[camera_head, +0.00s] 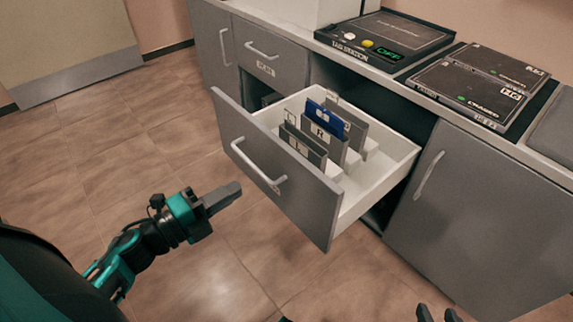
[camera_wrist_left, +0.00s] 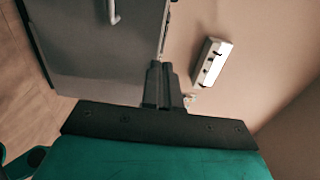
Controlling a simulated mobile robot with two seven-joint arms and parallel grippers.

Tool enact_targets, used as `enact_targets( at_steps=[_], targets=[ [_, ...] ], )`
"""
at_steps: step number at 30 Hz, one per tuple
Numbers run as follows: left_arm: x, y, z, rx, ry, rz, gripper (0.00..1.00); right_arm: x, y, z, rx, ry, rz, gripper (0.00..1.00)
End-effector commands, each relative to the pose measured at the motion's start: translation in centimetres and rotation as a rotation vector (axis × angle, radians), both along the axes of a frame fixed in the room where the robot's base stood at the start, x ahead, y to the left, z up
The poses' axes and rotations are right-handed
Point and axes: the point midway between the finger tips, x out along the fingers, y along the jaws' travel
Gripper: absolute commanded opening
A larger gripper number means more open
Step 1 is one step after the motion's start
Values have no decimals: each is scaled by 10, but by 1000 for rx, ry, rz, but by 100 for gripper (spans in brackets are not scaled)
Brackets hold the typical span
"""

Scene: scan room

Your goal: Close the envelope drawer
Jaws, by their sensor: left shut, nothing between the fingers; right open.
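The envelope drawer (camera_head: 272,175) is pulled well out of the grey cabinet in the head view. It has a grey front with a pale bar handle (camera_head: 257,167) and white inner walls. Several grey upright holders stand inside, with a blue item (camera_head: 326,118) among them. My left gripper (camera_head: 226,194) is shut and empty, in front of the drawer and left of its handle, apart from it. The left wrist view shows its closed fingers (camera_wrist_left: 161,80) near a grey panel; I cannot tell which panel. My right gripper (camera_head: 439,315) shows only its open fingertips at the bottom edge.
A shut drawer (camera_head: 272,48) and a cabinet door (camera_head: 213,42) are at the left. Another cabinet door (camera_head: 477,216) is right of the open drawer. The countertop holds a tag station (camera_head: 385,38) and dark trays (camera_head: 478,84). The tiled floor (camera_head: 150,130) before the drawer is clear.

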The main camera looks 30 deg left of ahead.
Motion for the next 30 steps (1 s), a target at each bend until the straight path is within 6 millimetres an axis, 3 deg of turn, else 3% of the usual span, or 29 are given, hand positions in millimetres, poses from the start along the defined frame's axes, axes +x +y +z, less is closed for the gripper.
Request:
enact_targets(
  at_steps=[16, 22, 30],
  targets=[
    [99, -40, 1, -2, -2, 3, 0, 0, 1, -3, 2, 2, 0, 44],
    [116, -47, 1, -4, 0, 3, 0, 1, 3, -3, 10, 4, -4, 44],
    [118, -49, 0, -3, 0, 3, 0, 1, 3, -3, 12, 4, -6, 44]
  ],
)
